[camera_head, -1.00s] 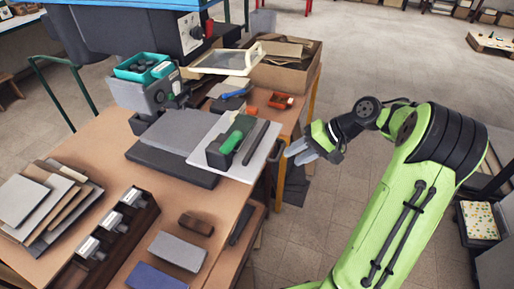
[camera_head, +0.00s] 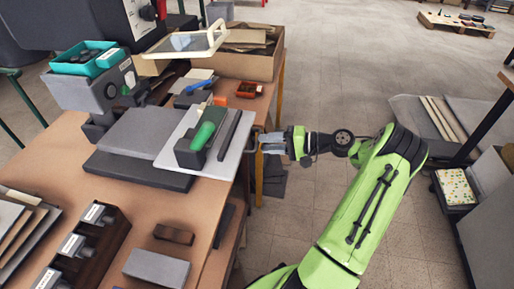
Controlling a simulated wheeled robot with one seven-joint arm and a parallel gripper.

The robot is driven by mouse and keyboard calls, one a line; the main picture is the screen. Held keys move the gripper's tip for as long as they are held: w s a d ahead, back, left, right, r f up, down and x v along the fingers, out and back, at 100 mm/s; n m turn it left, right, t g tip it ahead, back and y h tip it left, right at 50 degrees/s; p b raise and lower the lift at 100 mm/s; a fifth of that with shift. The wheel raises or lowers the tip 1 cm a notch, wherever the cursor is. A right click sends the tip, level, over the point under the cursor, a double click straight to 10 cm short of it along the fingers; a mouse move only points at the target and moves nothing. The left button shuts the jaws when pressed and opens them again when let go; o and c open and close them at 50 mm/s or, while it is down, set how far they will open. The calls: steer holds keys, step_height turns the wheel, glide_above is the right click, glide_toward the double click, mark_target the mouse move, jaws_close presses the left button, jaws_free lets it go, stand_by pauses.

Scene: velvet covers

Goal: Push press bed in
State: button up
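The press bed (camera_head: 234,160) looks like a pale flat plate sticking out to the right from the grey slabs of the press (camera_head: 136,168). On it lie a dark block with a green handle (camera_head: 205,132) and a long dark bar (camera_head: 229,136). A small handle or bracket (camera_head: 252,140) shows at the bed's right edge. My gripper (camera_head: 264,143) is at this edge from the right, level with the bracket. It is very close to it; I cannot tell whether they touch. The fingers are small and partly merged with the bracket, so their opening is unclear.
A teal tray (camera_head: 84,60) sits on the press head. Grey blocks and a rack (camera_head: 82,248) stand in front.

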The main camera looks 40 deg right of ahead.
mark_target(257, 144)
steer(key=x, duration=0.4)
steer(key=shift+b, duration=0.3)
jaws_close()
